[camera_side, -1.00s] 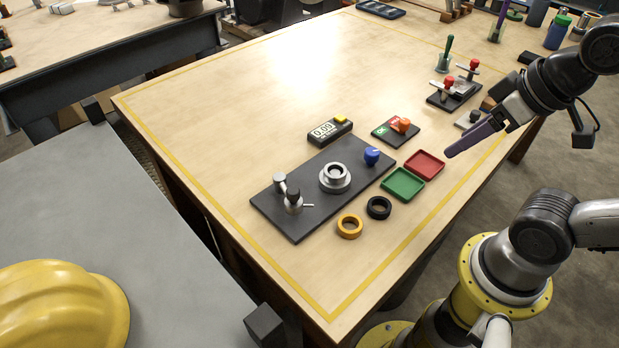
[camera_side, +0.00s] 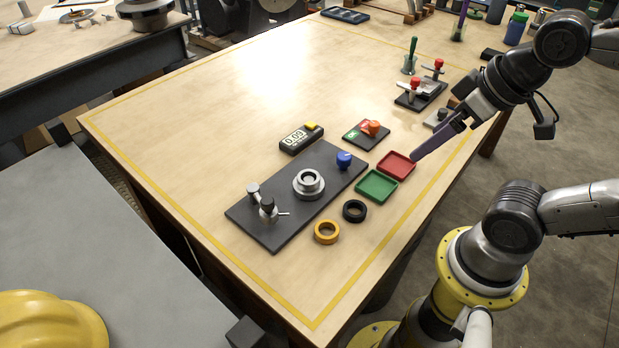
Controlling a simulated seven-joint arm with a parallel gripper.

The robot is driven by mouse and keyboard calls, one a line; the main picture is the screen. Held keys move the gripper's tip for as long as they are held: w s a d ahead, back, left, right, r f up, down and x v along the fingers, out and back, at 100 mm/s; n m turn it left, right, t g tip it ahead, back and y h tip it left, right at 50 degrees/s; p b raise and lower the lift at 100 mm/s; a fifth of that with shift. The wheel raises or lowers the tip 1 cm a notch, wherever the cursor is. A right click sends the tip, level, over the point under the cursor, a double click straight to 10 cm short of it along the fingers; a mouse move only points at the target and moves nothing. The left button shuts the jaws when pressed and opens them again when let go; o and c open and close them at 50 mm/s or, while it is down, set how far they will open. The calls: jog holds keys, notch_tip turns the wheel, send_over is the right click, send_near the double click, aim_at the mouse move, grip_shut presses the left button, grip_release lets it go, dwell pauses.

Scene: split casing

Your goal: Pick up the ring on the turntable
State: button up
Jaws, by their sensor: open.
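The turntable (camera_side: 309,195) is a round silver piece on a dark grey plate (camera_side: 275,228). My gripper (camera_side: 416,157), with long purple fingers, is open and empty. In the picture it is right of the turntable, by the right edge of the red tray, and appears above the table. The fingers overlap from this side, so the gap between them is hard to see.
An orange ring (camera_side: 326,232) and a black ring (camera_side: 354,211) lie beside the plate. A red tray (camera_side: 397,166) and a green tray (camera_side: 377,186) are near them. A clamp-like lever (camera_side: 267,206) and blue knob (camera_side: 344,159) stand on the plate. The table's left side is clear.

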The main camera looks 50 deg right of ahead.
notch_tip(320, 180, up, 5)
jog(key=w+n+g, duration=0.1)
jog(key=w+n, duration=0.2)
jog(key=n, duration=0.8)
jog(key=n+g, duration=0.5)
jog(key=n, duration=0.9)
send_over(309, 179)
notch_tip(309, 179, down, 12)
jog(key=shift+w+r, duration=0.15)
jog(key=shift+f, duration=2.6)
grip_shut()
